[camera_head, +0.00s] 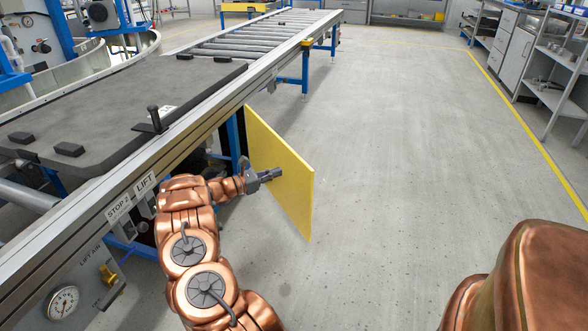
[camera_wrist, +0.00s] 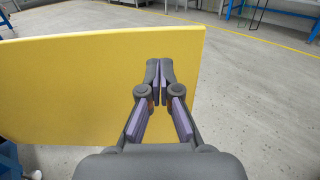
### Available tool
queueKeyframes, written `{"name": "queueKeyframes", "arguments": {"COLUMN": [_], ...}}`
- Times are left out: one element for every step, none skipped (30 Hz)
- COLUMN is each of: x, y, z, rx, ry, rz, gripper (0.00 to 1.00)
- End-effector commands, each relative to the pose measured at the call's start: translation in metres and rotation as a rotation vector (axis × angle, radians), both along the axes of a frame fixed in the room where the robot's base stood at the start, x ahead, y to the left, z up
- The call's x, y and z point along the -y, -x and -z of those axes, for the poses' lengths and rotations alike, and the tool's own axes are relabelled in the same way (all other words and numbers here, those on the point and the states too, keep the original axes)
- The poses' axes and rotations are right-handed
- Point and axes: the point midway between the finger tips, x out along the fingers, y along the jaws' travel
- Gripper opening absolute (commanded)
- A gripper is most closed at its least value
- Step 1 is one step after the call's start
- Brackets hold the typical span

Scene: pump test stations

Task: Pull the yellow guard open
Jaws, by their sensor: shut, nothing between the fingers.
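The yellow guard (camera_head: 281,172) is a flat panel that stands out at an angle from the side of the conveyor frame, over the open floor. My gripper (camera_head: 277,173) is in front of the panel's face, near its middle. In the wrist view the yellow guard (camera_wrist: 70,85) fills the left and centre, with its free edge just right of the fingers. My gripper (camera_wrist: 160,68) is shut there with its fingertips together and nothing between them. The fingertips overlap the panel in the picture; I cannot tell whether they touch it.
The conveyor's side rail (camera_head: 185,118) runs along the left, with a dark pallet (camera_head: 100,105) on it. A pressure gauge (camera_head: 63,303) and a brass valve (camera_head: 108,274) are at lower left. The floor (camera_head: 400,150) to the right is clear.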

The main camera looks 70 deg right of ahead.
Motion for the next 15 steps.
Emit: {"name": "queueKeyframes", "arguments": {"x": [0.006,0.009,0.014,0.017,0.021,0.025,0.028,0.032,0.036,0.038,0.041,0.044,0.046,0.049,0.052], "y": [0.006,0.008,0.012,0.015,0.017,0.021,0.023,0.025,0.028,0.029,0.031,0.034,0.036,0.038,0.041], "z": [0.001,0.001,0.001,0.001,0.001,0.002,0.002,0.001,0.002,0.002,0.002,0.002,0.002,0.002,0.002], "rx": [0.0,0.001,0.001,0.001,0.002,0.002,0.002,0.002,0.002,0.002,0.002,0.002,0.002,0.002,0.002], "ry": [0.0,0.0,0.0,0.0,-0.001,-0.001,-0.001,-0.001,-0.001,-0.001,-0.001,-0.001,-0.001,-0.001,-0.001], "rz": [0.003,0.003,0.004,0.004,0.003,0.003,0.002,0.001,0.001,0.0,0.0,0.001,0.001,0.001,0.002], "gripper": [0.0,0.0,0.0,0.0,0.0,0.0,0.0,0.0,0.0,0.0,0.0,0.0,0.0,0.0,0.0]}}
